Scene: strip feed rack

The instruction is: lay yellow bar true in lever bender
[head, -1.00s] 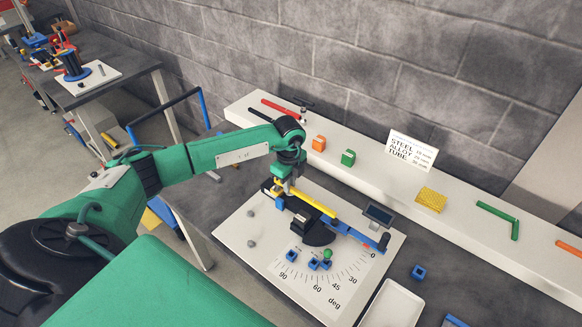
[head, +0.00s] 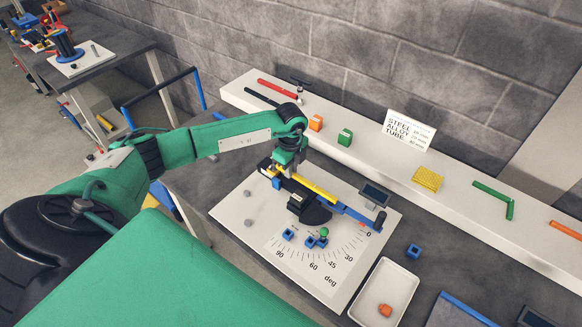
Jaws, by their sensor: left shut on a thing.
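The yellow bar (head: 314,189) lies along the lever bender (head: 312,208), roughly in line with its blue lever arm (head: 355,214). The bender stands on a white board with a degree scale. My left gripper (head: 282,175) points down at the bar's left end and is shut on it. The gripper and wrist hide part of that end, so I cannot tell whether the bar is fully seated. My right gripper is not in view.
A white shelf (head: 380,160) along the wall holds an orange block (head: 315,123), a green block (head: 345,137), a sign and a yellow grid block (head: 427,179). A white tray (head: 400,280) with an orange piece and a blue block (head: 413,251) are at the right.

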